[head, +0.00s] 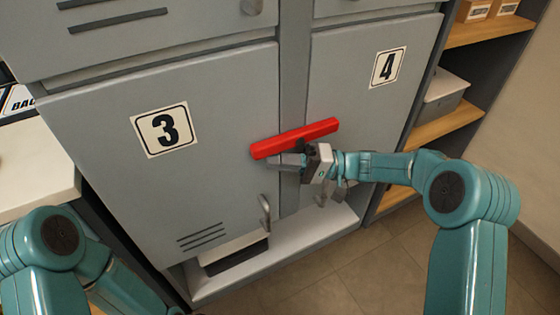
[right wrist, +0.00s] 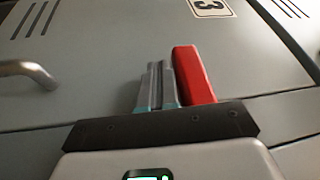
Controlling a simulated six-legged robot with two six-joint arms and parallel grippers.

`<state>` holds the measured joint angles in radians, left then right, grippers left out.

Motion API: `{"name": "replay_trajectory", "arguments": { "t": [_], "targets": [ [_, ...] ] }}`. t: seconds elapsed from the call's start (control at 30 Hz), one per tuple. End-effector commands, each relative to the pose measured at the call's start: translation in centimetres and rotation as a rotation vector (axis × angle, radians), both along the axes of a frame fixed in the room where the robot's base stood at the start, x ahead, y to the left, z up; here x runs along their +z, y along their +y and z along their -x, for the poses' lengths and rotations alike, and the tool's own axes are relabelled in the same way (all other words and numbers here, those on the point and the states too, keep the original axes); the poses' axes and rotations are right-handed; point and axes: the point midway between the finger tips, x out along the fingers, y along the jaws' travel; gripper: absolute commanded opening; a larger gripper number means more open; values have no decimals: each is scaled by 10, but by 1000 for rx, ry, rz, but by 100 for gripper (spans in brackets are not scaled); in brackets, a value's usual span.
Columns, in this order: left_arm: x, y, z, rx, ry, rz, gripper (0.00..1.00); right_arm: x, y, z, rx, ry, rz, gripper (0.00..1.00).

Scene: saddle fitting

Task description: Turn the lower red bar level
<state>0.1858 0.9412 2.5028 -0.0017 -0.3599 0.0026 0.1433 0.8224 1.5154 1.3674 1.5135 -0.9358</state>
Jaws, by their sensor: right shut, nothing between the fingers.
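The red bar (head: 294,138) lies across the gap between grey doors 3 and 4. It slants up to the right in the tilted head view, roughly parallel to the nearby door edges. My right gripper (head: 275,161) is just below the bar's left half, its fingers pointing left. In the right wrist view its fingers (right wrist: 160,85) are together and empty, with the bar (right wrist: 192,74) close on their right. I cannot tell whether they touch it. The bar's middle mount is partly hidden by the gripper. My left gripper is not in view; only its arm shows.
Door 3 (head: 95,165) has a grey handle (head: 265,209) below the bar, which also shows in the right wrist view (right wrist: 28,72). Door 4 (head: 350,95) is at the right. Open shelves (head: 435,122) stand further right, a white worktop (head: 35,170) at left.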

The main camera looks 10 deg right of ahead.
Motion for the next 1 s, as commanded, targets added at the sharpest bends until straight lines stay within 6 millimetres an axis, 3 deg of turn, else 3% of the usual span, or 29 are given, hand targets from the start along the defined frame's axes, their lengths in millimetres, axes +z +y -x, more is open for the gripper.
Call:
{"name": "replay_trajectory", "arguments": {
  "t": [0.27,0.47,0.53,0.73,1.0],
  "targets": [
    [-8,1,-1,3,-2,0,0,-10,-1,0,0,0,0,0],
    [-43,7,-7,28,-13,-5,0,-52,-4,-1,1,1,0,0],
    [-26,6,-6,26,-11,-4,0,-47,-20,-1,-4,3,0,0],
    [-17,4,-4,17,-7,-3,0,-68,-62,3,-3,1,-1,0],
    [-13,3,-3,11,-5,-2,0,-85,-90,6,0,0,0,0]
  ]
}}
